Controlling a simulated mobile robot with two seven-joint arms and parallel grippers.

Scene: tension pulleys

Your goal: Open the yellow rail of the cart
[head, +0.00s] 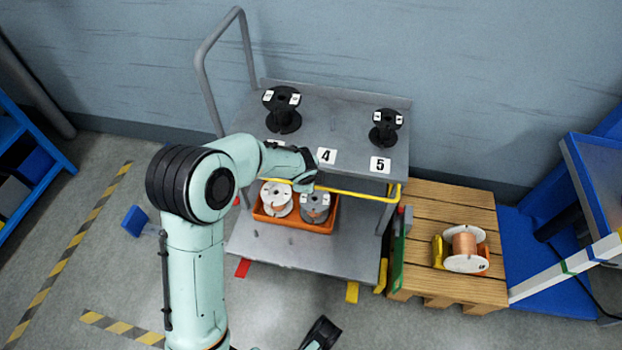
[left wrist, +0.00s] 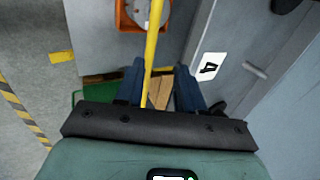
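The grey cart (head: 350,135) stands against the wall with an upper and a lower shelf. Its yellow rail (head: 362,195) runs across the front below the upper shelf edge and bends at its right end. The rail also shows in the left wrist view (left wrist: 154,38). My left gripper (head: 308,165) is at the rail, left of its middle. In the left wrist view my left gripper (left wrist: 159,75) has its fingers apart, with the rail passing between them, closer to the left finger. My right gripper (head: 320,334) shows only partly at the bottom edge; its fingers cannot be made out.
Black spools (head: 282,108) stand on the upper shelf by number labels. An orange bin (head: 265,214) with spools sits on the lower shelf, behind the rail. A wooden pallet (head: 455,205) with a copper spool (head: 465,245) is right of the cart.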

